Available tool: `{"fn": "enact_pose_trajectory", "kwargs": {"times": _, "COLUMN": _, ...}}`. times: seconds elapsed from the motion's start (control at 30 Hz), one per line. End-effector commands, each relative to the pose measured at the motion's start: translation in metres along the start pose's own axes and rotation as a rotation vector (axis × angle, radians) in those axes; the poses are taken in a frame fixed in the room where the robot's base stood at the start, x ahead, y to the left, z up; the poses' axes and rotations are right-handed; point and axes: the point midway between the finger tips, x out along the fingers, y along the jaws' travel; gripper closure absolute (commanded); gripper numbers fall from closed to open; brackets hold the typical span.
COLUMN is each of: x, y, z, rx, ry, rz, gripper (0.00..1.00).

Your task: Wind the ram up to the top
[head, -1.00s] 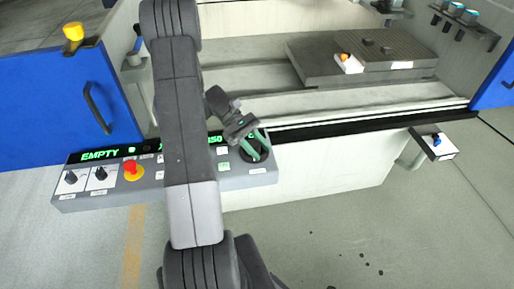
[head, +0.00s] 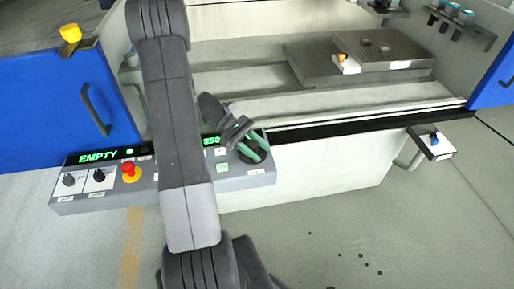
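A grey control panel (head: 235,182) runs along the front of the machine. A dark round dial (head: 263,157) sits at its right end. My gripper (head: 254,153), with green fingers, is down over this dial, its fingers spaced a little apart. Whether they press on anything between them is too small to tell. A green display reads EMPTY (head: 98,157) at the left. Another readout (head: 212,141) ends in digits like 350 or 850, the rest hidden by my arm. I cannot make out the ram in this view.
A red stop button (head: 130,171) and two black knobs are on the panel's left part. A dark plate (head: 310,65) with a small white block (head: 346,65) lies inside the machine. A small side shelf (head: 437,150) juts out at right. Blue doors flank the opening.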

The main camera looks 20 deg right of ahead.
Motion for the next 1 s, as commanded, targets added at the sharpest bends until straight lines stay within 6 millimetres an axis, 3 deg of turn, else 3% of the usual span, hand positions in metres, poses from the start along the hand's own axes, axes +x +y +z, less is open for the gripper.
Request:
{"fn": "enact_pose_trajectory", "kwargs": {"times": 0.07, "x": 0.002, "y": 0.0, "z": -0.004, "rx": -0.003, "ry": 0.006, "rz": -0.001, "gripper": 0.45}}
{"fn": "enact_pose_trajectory", "kwargs": {"times": 0.63, "x": -0.004, "y": 0.002, "z": -0.002, "rx": 0.001, "ry": 0.005, "rz": 0.004, "gripper": 0.45}}
{"fn": "enact_pose_trajectory", "kwargs": {"times": 0.77, "x": -0.02, "y": 0.002, "z": -0.002, "rx": 0.002, "ry": 0.006, "rz": 0.007, "gripper": 0.45}}
{"fn": "enact_pose_trajectory", "kwargs": {"times": 1.0, "x": -0.074, "y": 0.002, "z": -0.003, "rx": 0.002, "ry": 0.007, "rz": 0.007, "gripper": 0.45}}
